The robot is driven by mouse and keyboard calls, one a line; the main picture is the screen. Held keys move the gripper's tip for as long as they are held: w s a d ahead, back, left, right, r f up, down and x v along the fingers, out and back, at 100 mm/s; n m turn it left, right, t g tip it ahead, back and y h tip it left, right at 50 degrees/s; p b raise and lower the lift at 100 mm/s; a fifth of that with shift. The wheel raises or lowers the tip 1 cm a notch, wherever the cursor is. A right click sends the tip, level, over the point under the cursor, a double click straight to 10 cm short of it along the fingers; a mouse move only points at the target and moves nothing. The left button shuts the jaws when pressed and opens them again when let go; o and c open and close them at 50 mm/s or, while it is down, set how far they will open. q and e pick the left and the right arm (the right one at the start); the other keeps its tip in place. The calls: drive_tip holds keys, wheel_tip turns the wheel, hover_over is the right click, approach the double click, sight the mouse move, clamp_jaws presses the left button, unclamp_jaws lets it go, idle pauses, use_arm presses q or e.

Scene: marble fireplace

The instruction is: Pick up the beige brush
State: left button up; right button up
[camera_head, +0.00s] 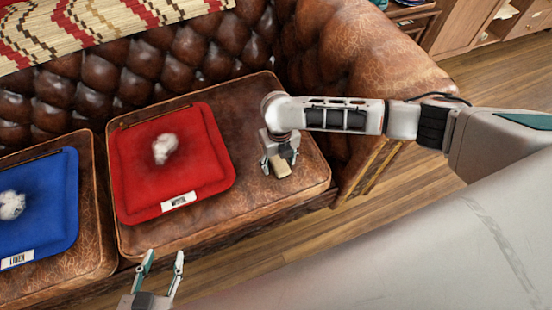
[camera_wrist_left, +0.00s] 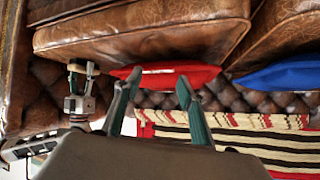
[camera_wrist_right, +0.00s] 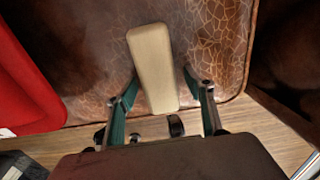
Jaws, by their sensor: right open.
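The beige brush (camera_head: 282,170) is a small block at the right end of the brown leather seat, under my right gripper (camera_head: 279,162). In the right wrist view the brush (camera_wrist_right: 153,65) is a long pale bar pointing away from the wrist. The open fingers of my right gripper (camera_wrist_right: 160,76) are on either side of it, with a visible gap at each side. My left gripper (camera_head: 164,255) is open and empty in front of the seat's front edge. In the left wrist view its fingers (camera_wrist_left: 160,76) are also apart with nothing between them.
A red cushion (camera_head: 207,155) with a white tuft and a label lies left of the brush. A blue cushion (camera_head: 62,195) with a white tuft is further left. The sofa's rolled armrest (camera_head: 365,50) rises behind and right of my right gripper. Bare leather surrounds the brush.

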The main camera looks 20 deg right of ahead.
drive_tip(key=shift+r, duration=0.1)
drive_tip(key=c, duration=1.3)
use_arm(q)
drive_tip(key=shift+s+f, duration=0.3)
use_arm(e)
drive_tip(key=shift+o, duration=0.2)
drive_tip(key=r+p, duration=0.1)
drive_tip(key=r, duration=0.3)
drive_tip(key=r+p, duration=0.1)
drive_tip(key=r, duration=0.2)
drive_tip(key=shift+w+r+p, duration=0.1)
drive_tip(key=shift+w+p, duration=0.2)
drive_tip(key=shift+p, duration=0.05)
wheel_tip(320, 180, up, 5)
drive_tip(key=p, duration=0.2)
wheel_tip(320, 180, up, 8)
drive_tip(key=p, duration=0.2)
hover_over(278, 160)
use_arm(q)
drive_tip(key=shift+s+a+r+y, duration=0.3)
drive_tip(key=shift+s+a+r, duration=0.1)
drive_tip(key=shift+a+r, duration=0.35)
use_arm(e)
drive_tip(key=shift+s, duration=0.3)
use_arm(q)
drive_tip(key=shift+f, duration=0.1)
use_arm(e)
drive_tip(key=shift+o, duration=0.9)
